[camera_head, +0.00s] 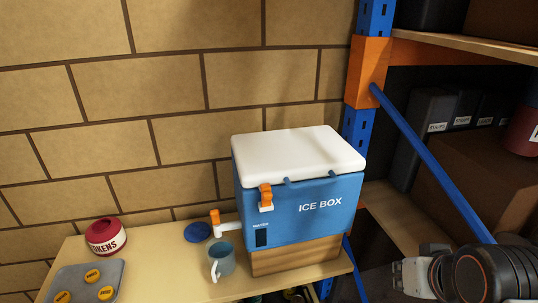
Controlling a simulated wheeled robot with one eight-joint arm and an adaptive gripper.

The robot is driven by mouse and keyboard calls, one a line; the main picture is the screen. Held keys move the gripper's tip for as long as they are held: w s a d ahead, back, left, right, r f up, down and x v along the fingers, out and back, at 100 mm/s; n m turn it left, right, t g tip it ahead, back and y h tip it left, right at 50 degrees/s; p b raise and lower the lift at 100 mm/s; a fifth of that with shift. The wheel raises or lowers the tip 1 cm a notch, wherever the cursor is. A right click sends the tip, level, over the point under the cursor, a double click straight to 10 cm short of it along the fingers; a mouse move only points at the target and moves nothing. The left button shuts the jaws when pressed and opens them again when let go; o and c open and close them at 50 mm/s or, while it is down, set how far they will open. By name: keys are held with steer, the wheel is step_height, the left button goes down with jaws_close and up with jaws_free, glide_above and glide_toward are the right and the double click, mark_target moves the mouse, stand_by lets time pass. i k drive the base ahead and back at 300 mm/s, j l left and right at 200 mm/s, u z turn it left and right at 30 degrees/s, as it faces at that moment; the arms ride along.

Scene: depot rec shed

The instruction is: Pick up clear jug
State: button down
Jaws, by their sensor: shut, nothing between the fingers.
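A small bluish-grey, see-through-looking jug (221,265) with a pale handle stands upright on the wooden table, at its front edge. No other clear jug shows. My gripper (402,277) is at the lower right, shut and empty, well to the right of the jug and apart from it. Part of my arm is cut off by the frame edge.
The blue ice box (300,212) with a white lid sits on a wooden block (300,255), right of the jug. A red tokens pot (105,236), a grey tray (82,281) and a blue disc (197,232) lie left. A blue-and-orange shelf post (366,70) and diagonal brace (430,160) stand right.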

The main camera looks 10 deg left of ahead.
mark_target(221, 253)
steer(key=k+l+u, duration=0.8)
steer(key=i+j, duration=0.1)
